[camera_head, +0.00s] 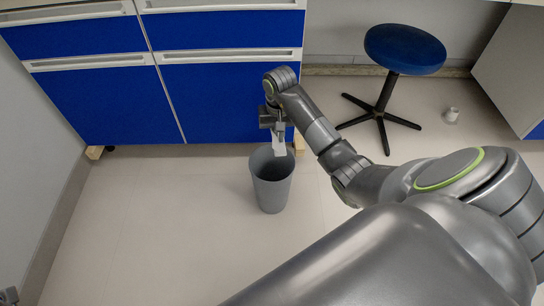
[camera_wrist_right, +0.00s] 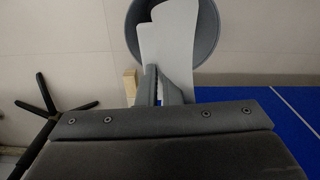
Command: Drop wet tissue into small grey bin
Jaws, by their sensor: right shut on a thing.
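A small grey bin (camera_head: 272,190) stands on the floor in front of the blue cabinets, and its mouth faces up. My right gripper (camera_head: 278,138) is above the bin, shut on a white tissue (camera_head: 279,149) that hangs down over the bin's opening. In the right wrist view the tissue (camera_wrist_right: 168,38) is pinched between the fingers of the gripper (camera_wrist_right: 162,72), with the bin's rim (camera_wrist_right: 217,25) behind it. The tissue covers part of the bin's mouth there.
Blue cabinets (camera_head: 110,105) with pale handles stand just behind the bin. A blue-topped stool (camera_head: 405,48) stands to the right, with a small white object (camera_head: 452,115) beside it. The floor left of the bin is clear.

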